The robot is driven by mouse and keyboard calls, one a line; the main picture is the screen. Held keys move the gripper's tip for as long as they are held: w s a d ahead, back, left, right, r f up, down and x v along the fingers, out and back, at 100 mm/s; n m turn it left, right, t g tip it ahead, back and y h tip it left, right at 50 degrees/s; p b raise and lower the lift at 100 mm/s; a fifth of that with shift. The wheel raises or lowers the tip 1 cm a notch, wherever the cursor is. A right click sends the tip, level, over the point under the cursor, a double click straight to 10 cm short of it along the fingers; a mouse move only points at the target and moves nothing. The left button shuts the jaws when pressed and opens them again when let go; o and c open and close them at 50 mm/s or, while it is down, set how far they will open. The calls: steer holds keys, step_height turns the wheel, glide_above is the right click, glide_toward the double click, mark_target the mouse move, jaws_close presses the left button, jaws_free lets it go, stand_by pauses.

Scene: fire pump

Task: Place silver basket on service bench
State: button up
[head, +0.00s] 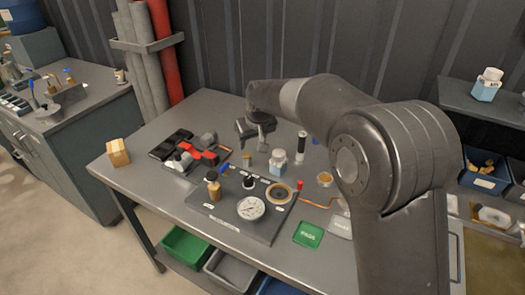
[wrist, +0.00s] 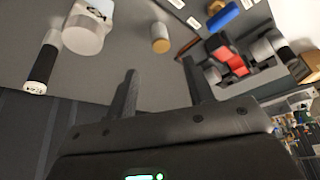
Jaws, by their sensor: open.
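The grey service bench (head: 215,108) stands in the middle of the head view, with parts spread over it. I cannot pick out a silver basket with certainty. A grey cylinder (head: 208,141) lies by a red part at the back left of the bench; it may also show in the wrist view (wrist: 268,46). My gripper (head: 254,133) is above the back of the bench, fingers pointing down. In the wrist view its two fingers (wrist: 159,84) stand apart with nothing between them.
A dark board with a round gauge (head: 251,208) lies at the bench's front middle. A white-capped bottle (head: 278,160) and a black cylinder (head: 301,144) stand near my gripper. A cardboard box (head: 118,153) sits at the left edge. The bench's back left is clear.

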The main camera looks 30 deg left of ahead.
steer(key=shift+d+r, duration=0.1)
steer(key=shift+r, duration=0.05)
steer(key=s+d+r+m+t+h, duration=0.15)
steer(key=d+r, duration=0.25)
steer(key=d, duration=0.6)
steer(key=s+d+r+m, duration=0.15)
steer(key=d+r, duration=0.25)
steer(key=d, duration=0.6)
steer(key=s+d+r+m, duration=0.15)
steer(key=d+r, duration=0.25)
steer(key=d, duration=0.7)
steer(key=s+d+f+m+h, duration=0.1)
steer(key=s+d+m, duration=0.2)
steer(key=s+d, duration=0.6)
steer(key=s+d+f+m+t+h, duration=0.1)
steer(key=s+d+m, duration=0.2)
steer(key=s+d, duration=0.7)
steer(key=shift+d+f, duration=0.25)
steer(key=shift+f, duration=0.05)
steer(key=shift+o, duration=0.4)
steer(key=shift+s+d+f, duration=0.2)
steer(key=shift+s, duration=0.15)
steer(key=shift+w, duration=0.1)
